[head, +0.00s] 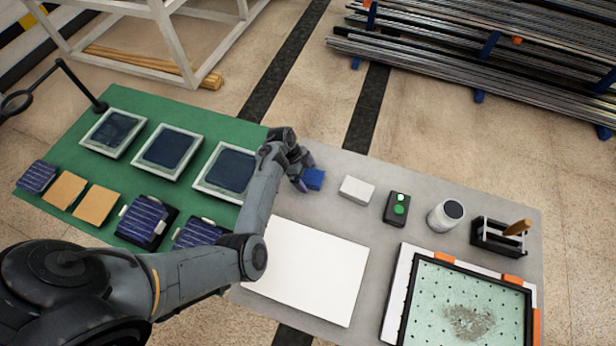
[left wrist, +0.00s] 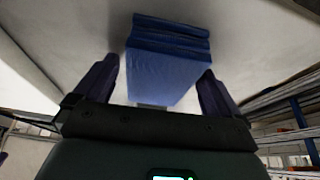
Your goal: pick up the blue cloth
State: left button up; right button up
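The blue cloth (head: 314,179) is a small folded block on the grey tabletop, just right of my left gripper (head: 299,182) in the head view. In the left wrist view the cloth (left wrist: 163,70) shows as a layered stack ahead of and between the two dark fingers of my left gripper (left wrist: 158,80). The fingers stand apart, with a clear gap on the cloth's left side and a very narrow one, if any, on its right. The cloth's far side is hidden. My right gripper is not in view.
A white block (head: 357,190), a green-lit box (head: 398,208), a white canister (head: 446,215) and a black holder (head: 497,237) stand to the right. A white sheet (head: 308,270) and a framed green panel (head: 470,300) lie nearer. Framed dark panels (head: 166,150) lie on the green mat (head: 75,215).

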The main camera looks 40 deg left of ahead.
aim_at(306, 175)
pick_arm(q)
jog(key=c, duration=0.9)
jog(key=shift+c, duration=0.2)
notch_tip(306, 175, up, 10)
jog(key=shift+r+p, duration=0.25)
jog(key=shift+p, duration=0.2)
